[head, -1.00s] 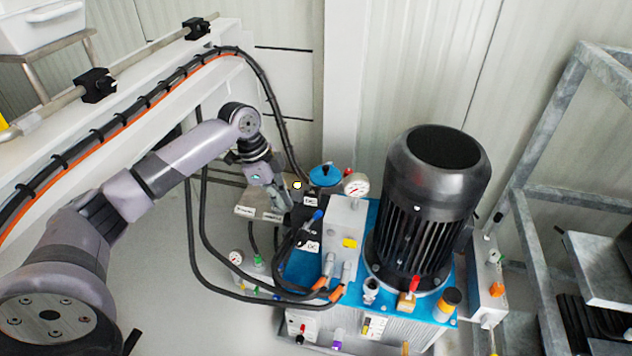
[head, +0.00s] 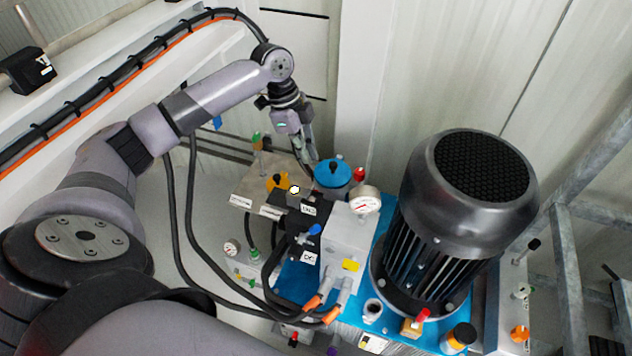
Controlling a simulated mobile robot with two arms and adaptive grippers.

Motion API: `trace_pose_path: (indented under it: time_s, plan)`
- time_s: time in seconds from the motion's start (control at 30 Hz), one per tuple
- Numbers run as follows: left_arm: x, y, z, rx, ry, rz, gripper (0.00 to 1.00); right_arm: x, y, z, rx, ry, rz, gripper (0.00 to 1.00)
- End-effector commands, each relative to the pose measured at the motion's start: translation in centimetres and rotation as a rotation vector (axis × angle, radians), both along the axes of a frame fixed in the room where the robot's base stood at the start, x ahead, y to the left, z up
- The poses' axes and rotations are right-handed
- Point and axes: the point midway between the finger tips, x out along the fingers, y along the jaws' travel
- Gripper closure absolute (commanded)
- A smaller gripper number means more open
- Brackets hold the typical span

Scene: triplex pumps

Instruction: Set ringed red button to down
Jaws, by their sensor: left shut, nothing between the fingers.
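My left gripper (head: 310,158) points down behind the pump unit, just left of the blue round cap (head: 332,173). Its fingers look closed and empty. A small red part (head: 359,174) sits just right of the blue cap, apart from the fingers. Another red part (head: 422,315) is on the front of the blue top plate. A small red knob (head: 293,338) is low at the front. I cannot tell which of these is the ringed red button. My right gripper is out of view.
A large black motor (head: 462,215) stands right of the pressure gauge (head: 364,202) and grey block (head: 345,242). Black hoses (head: 174,240) loop at the left. A metal frame (head: 570,270) stands at the right. The wall is close behind my left gripper.

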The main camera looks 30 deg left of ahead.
Motion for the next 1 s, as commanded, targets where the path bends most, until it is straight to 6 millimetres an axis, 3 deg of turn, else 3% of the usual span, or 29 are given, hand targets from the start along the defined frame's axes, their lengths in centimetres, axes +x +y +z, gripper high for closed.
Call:
trace_pose_path:
  time_s: [0.3,0.5,0.7,1.0]
  plan:
    - [0.4,-1.9,-7.0,-0.001,0.003,0.001,1.00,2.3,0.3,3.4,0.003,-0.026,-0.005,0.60]
    - [0.4,-1.9,-9.9,0.002,0.002,0.002,1.00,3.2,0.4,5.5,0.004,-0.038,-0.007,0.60]
    - [0.4,-1.9,-11.0,0.002,0.001,0.001,1.00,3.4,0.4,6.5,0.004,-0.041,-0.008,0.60]
    - [0.5,-2.0,-11.1,0.002,0.001,0.001,1.00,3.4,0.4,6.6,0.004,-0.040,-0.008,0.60]
